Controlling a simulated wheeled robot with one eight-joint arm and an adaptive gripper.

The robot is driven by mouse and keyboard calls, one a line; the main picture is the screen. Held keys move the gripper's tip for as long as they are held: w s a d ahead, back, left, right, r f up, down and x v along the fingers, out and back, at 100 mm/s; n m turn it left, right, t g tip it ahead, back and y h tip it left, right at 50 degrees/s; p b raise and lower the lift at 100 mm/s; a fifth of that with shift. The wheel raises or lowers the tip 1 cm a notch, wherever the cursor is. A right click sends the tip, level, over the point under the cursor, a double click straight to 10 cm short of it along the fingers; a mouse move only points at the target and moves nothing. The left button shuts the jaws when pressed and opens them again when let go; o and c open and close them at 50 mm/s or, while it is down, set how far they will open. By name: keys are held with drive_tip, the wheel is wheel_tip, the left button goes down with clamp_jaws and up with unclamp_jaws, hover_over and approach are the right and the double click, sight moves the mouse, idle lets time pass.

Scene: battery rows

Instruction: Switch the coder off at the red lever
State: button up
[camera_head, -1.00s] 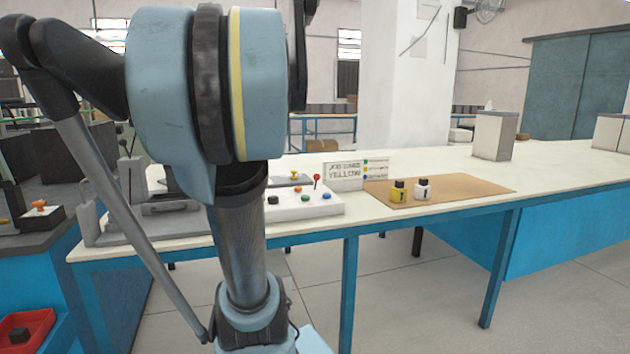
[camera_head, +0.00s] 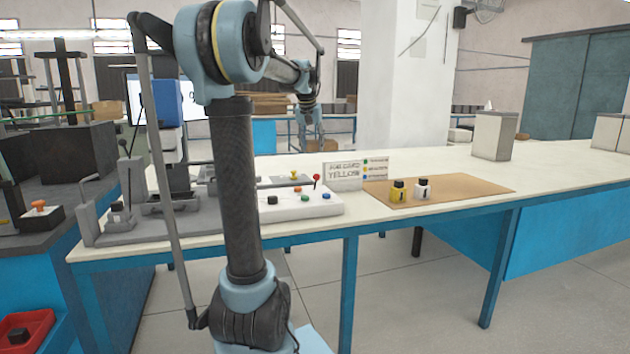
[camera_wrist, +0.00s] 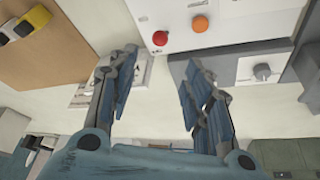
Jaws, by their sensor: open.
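The red lever (camera_head: 317,178) stands upright with a round red knob at the back right of a white control box (camera_head: 333,206). In the wrist view its knob (camera_wrist: 160,38) shows from above, just beyond the fingertips. My gripper (camera_wrist: 161,60) is open and empty there, fingers spread on either side below the knob and apart from it. In the head view my gripper (camera_head: 308,128) hangs pointing down, above the table near the lever. The coder seems to be the machine with a blue head (camera_head: 167,103) at the left, partly hidden by my arm.
Black, orange, green and blue buttons sit on the box. A sign reading YELLOW (camera_head: 343,177) stands close beside the lever. Yellow and white bottles (camera_head: 398,191) stand on a tan board (camera_head: 460,190). The table's right half is mostly clear.

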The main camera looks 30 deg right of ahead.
sight(317, 177)
drive_tip(key=x, duration=1.6)
drive_tip(key=shift+f, duration=0.2)
clamp_jaws()
